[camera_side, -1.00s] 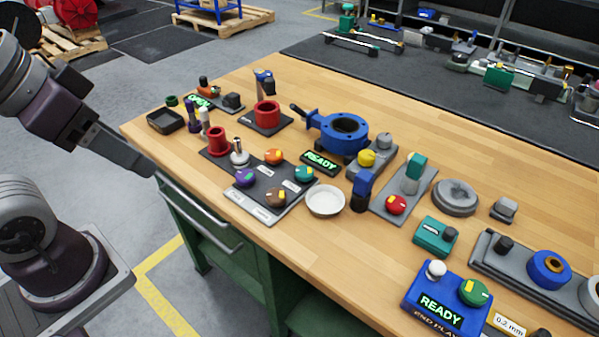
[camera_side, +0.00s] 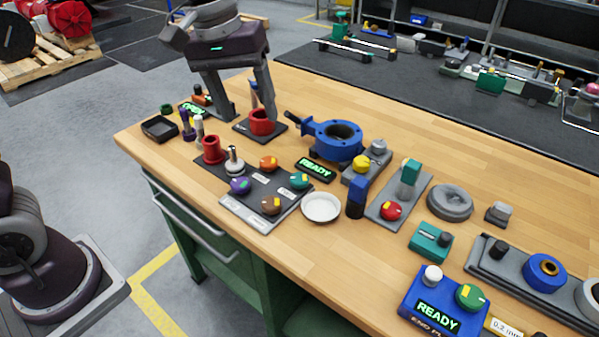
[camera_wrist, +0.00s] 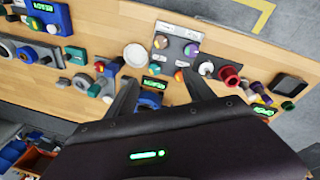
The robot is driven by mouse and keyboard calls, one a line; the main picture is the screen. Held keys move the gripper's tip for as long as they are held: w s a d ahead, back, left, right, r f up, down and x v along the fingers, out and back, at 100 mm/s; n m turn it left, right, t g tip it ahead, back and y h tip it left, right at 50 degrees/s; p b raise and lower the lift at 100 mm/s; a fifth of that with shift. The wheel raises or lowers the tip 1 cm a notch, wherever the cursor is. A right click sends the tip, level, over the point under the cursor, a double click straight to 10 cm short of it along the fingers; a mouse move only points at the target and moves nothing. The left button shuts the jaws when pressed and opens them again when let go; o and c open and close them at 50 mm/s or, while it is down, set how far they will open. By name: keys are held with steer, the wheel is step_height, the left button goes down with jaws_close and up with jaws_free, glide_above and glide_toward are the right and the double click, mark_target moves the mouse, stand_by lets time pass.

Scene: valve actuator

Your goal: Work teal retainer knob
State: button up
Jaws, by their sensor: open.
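The teal knob (camera_side: 299,181) sits at the right corner of a dark plate (camera_side: 222,174), with a yellow mark on its top. The same plate carries an orange knob (camera_side: 268,164), a purple knob (camera_side: 240,186) and a brown knob (camera_side: 270,204). My gripper (camera_side: 250,117) is open and empty, pointing down over the back left of the bench near a red ring part (camera_side: 262,121). It is apart from the teal knob, behind and left of it in the side view. In the wrist view, the plate (camera_wrist: 178,32) shows beyond my open fingers (camera_wrist: 160,88).
A blue valve body (camera_side: 336,141) with a handle stands behind the plate, and a READY display (camera_side: 315,169) lies between them. A white dish (camera_side: 321,207) is right of the plate. A red knob (camera_side: 391,210) and blue upright part (camera_side: 357,197) stand farther right.

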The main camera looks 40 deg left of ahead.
mark_target(300, 177)
steer(key=w+d+f+n, duration=0.1)
steer(key=w+f, duration=0.2)
steer(key=f, duration=0.4)
steer(key=w+f+n+g, duration=0.1)
steer(key=w+f, duration=0.3)
steer(key=f, duration=0.3)
steer(key=w+d+f+g+y, duration=0.1)
steer(key=w+f, duration=0.2)
steer(key=f, duration=0.3)
steer(key=shift+w+d+f+n, duration=0.25)
steer(key=shift+d+f+n, duration=0.05)
steer(key=shift+f+n, duration=0.1)
steer(key=shift+c, duration=0.4)
jaws_close()
steer(key=shift+m, duration=0.3)
steer(key=shift+r+m, duration=0.1)
steer(key=shift+m, duration=2.7)
